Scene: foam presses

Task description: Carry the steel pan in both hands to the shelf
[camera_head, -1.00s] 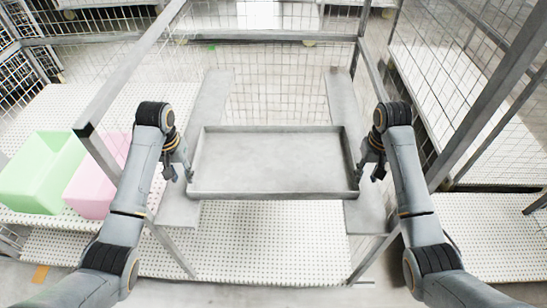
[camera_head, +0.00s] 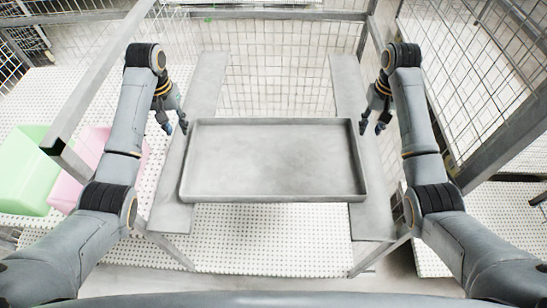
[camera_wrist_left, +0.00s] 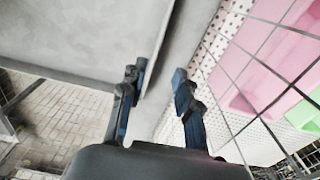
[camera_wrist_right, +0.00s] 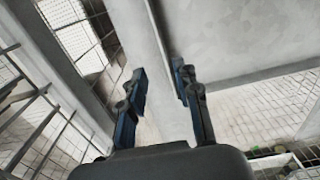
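The steel pan (camera_head: 275,160), a shallow grey rectangular tray, lies flat and empty across two grey rails, left (camera_head: 172,200) and right (camera_head: 371,215). My left gripper (camera_head: 172,126) is by its far left corner, and my right gripper (camera_head: 372,127) by its far right corner. In the left wrist view the fingers (camera_wrist_left: 157,88) are apart, with the pan's side edge showing between them. In the right wrist view the fingers (camera_wrist_right: 160,85) are also apart, near the pan's edge (camera_wrist_right: 235,78). Neither gripper is closed on the pan. Whether any finger touches it cannot be told.
A green bin (camera_head: 22,170) and a pink bin (camera_head: 95,165) stand at the left on a white perforated shelf (camera_head: 25,230). Wire mesh panels and grey posts (camera_head: 100,85) flank both arms. Another perforated surface (camera_head: 270,240) lies below the pan.

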